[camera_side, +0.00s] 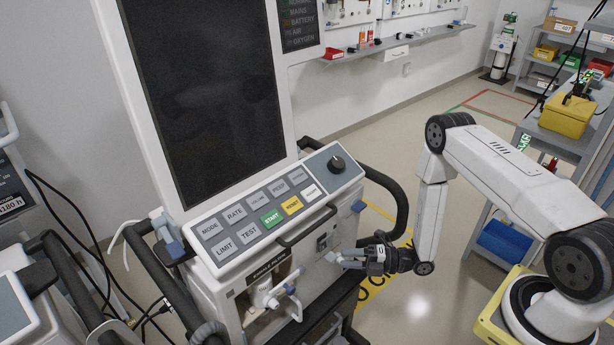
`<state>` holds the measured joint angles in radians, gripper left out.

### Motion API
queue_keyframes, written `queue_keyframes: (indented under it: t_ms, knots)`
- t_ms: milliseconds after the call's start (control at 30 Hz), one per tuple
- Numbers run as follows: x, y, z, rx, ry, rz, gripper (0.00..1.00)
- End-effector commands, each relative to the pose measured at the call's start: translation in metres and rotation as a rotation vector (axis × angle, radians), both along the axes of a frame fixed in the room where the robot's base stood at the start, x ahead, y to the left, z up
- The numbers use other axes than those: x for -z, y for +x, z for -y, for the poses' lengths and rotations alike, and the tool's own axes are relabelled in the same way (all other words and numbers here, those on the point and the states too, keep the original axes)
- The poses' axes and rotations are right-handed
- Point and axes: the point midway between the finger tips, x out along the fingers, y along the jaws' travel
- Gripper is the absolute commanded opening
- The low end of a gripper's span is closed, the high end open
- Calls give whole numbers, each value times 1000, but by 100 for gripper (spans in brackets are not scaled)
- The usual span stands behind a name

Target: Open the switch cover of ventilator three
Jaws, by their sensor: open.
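A white ventilator (225,285) with a dark screen stands in the middle; I cannot read which number it bears. A small dark switch panel (322,242) sits on its front face, to the right of the black label strip. The switch cover is too small to tell its shape or whether it is open. My gripper (335,258) is open, its fingers pointing left at the front face, just below and right of that panel. I cannot tell whether the fingers touch anything.
A button panel (262,213) with a knob overhangs the front face. A black side handle (395,205) curves close above my gripper. White fittings (275,293) stick out at the lower left. Another machine (15,285) stands at the left edge. Floor is clear behind my arm.

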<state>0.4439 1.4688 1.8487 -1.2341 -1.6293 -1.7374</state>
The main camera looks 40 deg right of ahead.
Motion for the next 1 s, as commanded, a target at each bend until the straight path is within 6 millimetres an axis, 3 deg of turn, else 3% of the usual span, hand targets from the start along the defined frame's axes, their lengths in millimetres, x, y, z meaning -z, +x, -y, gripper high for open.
queue_keyframes:
  t_ms: [300,700,833,867,1000]
  knots:
    - [0,17,-17,-2,0,1,47]
    - [0,19,-19,0,0,0,47]
    - [0,19,-19,0,0,0,6]
    - [0,19,-19,0,0,0,0]
    - [0,19,-19,0,1,-1,0]
